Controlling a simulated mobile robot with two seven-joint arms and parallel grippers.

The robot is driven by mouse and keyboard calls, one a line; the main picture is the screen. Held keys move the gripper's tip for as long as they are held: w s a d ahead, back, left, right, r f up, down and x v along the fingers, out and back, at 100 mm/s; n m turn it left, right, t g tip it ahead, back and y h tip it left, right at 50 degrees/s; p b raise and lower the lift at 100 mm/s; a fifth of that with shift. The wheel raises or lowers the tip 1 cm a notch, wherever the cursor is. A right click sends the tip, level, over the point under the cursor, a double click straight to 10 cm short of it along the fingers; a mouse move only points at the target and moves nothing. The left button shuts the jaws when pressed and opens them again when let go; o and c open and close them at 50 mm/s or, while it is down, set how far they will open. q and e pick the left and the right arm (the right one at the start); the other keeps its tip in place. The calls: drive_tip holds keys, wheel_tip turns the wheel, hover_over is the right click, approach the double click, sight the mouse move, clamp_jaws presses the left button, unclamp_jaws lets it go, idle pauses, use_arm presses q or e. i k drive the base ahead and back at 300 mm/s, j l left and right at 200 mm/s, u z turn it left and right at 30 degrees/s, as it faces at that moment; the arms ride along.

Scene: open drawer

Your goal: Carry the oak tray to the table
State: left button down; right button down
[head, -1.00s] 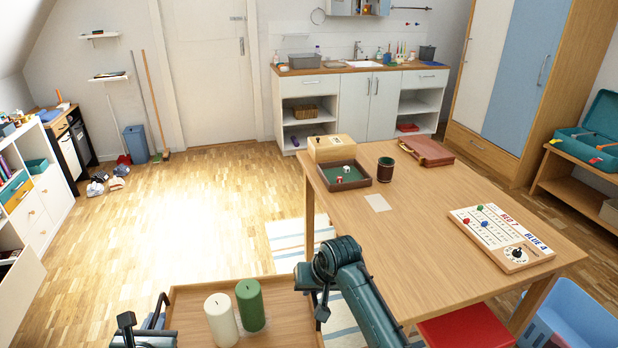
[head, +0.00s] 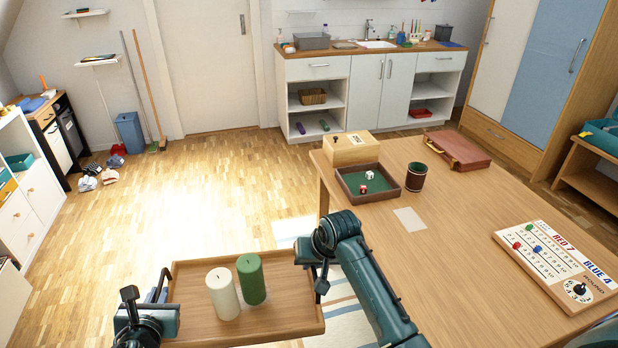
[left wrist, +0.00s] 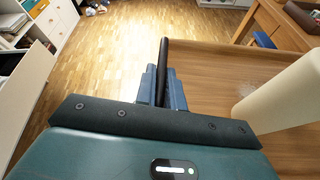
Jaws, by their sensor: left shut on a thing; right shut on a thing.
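The oak tray (head: 200,333) is held between my two grippers, off the floor, in front of the table's near left side. A white candle (head: 223,294) and a green candle (head: 251,279) stand upright on it. The wooden table (head: 440,235) is to the right of the tray.
On the table are a green-lined dice tray (head: 385,190), a wooden box (head: 349,150), a dice cup (head: 416,177), a red-brown case (head: 457,148), a paper card (head: 409,219) and a score board (head: 556,262). The table's near middle is clear. A striped rug (head: 352,312) lies below.

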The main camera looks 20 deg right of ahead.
sight(444, 265)
drive_tip(key=i+j+z, duration=0.1)
drive_tip(key=i, duration=1.35)
drive_tip(key=z, duration=2.7)
drive_tip(key=j, duration=0.1)
